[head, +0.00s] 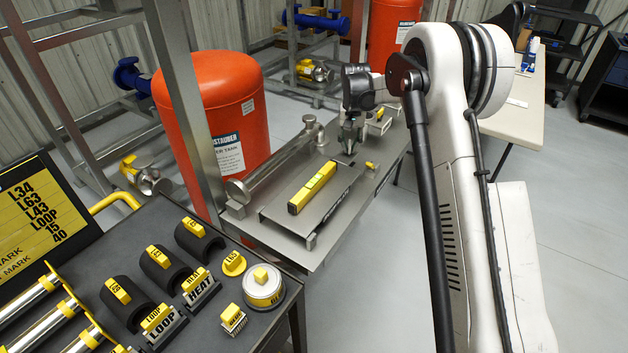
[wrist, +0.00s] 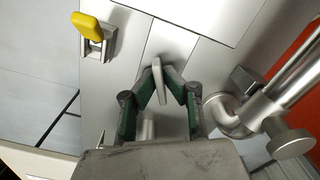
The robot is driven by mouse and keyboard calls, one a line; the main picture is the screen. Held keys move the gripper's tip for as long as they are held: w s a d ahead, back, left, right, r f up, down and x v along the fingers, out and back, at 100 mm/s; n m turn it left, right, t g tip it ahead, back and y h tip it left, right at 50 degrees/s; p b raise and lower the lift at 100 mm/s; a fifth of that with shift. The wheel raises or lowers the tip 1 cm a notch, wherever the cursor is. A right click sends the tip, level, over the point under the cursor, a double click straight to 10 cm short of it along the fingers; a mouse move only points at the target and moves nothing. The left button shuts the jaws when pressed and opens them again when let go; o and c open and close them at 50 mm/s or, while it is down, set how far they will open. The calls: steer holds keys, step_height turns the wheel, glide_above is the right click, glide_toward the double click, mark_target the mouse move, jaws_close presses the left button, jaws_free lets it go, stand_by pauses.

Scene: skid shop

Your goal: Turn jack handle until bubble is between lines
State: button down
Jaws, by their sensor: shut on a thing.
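My gripper (wrist: 159,92) is shut on a slim grey bar, which I take to be the jack handle (wrist: 157,72), seen in the wrist view between the green-sided fingers. In the head view my gripper (head: 349,147) points down at the far end of the steel bench, and the handle is hidden there. A yellow spirit level (head: 314,188) lies on a flat steel plate (head: 278,208) nearer the camera. Its vial is too small to show the bubble or the lines.
A steel pipe (head: 275,165) runs along the bench's left side, with an orange tank (head: 218,110) behind. A yellow-handled latch (wrist: 90,32) sits close to my gripper. A dark table (head: 262,325) with labelled yellow parts stands in front. The floor at right is clear.

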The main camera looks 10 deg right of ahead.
steer(key=shift+r+n+b, duration=0.1)
steer(key=shift+n+b, duration=0.45)
steer(key=shift+n, duration=1.15)
steer(key=shift+n, duration=0.4)
steer(key=c, duration=2.3)
jaws_free()
steer(key=o, duration=0.4)
steer(key=shift+o, duration=0.2)
steer(key=shift+r, duration=0.1)
